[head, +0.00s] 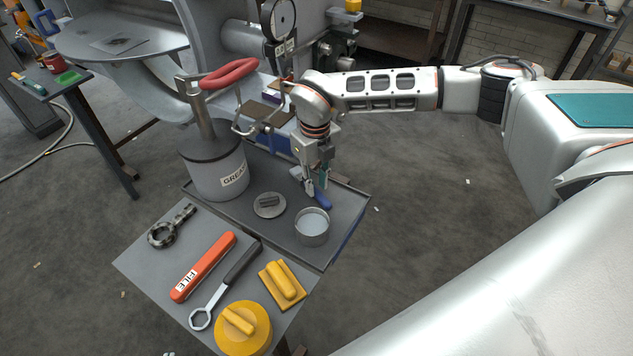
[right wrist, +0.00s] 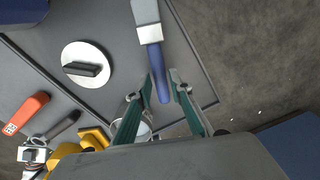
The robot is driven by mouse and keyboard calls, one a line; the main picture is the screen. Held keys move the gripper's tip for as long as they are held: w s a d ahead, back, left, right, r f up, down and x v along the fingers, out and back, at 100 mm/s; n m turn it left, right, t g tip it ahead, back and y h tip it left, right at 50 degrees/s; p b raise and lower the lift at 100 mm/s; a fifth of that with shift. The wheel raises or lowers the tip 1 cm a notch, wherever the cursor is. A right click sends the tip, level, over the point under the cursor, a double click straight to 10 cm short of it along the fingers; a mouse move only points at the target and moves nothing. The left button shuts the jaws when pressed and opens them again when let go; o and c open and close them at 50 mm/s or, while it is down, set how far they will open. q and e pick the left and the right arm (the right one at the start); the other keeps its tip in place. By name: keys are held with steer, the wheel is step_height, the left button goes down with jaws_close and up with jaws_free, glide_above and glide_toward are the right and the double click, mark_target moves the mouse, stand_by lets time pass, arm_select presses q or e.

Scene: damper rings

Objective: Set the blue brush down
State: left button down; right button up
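The blue brush (right wrist: 160,72) lies on the dark grey tray (right wrist: 108,22), its blue handle toward me, with a pale ferrule and grey head beyond in the right wrist view. In the head view its blue handle (head: 322,201) shows below my right gripper (head: 314,190); the rest is mostly hidden by the gripper. My right gripper's fingertips (right wrist: 164,80) stand on both sides of the handle, slightly open, with a narrow gap beside it. My left gripper is not in view.
On the tray stand a grease pot (head: 217,170), a round lid (head: 269,205) and an open metal cup (head: 312,227) close to the brush. A nearer table holds an orange file (head: 203,266), a wrench (head: 225,285) and yellow tools (head: 283,285). A machine stands behind.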

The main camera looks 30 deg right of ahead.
steer(key=o, duration=0.6)
steer(key=shift+r, duration=0.2)
step_height(320, 180, up, 12)
steer(key=shift+w+f, duration=0.1)
steer(key=shift+f, duration=0.1)
stand_by(0.9)
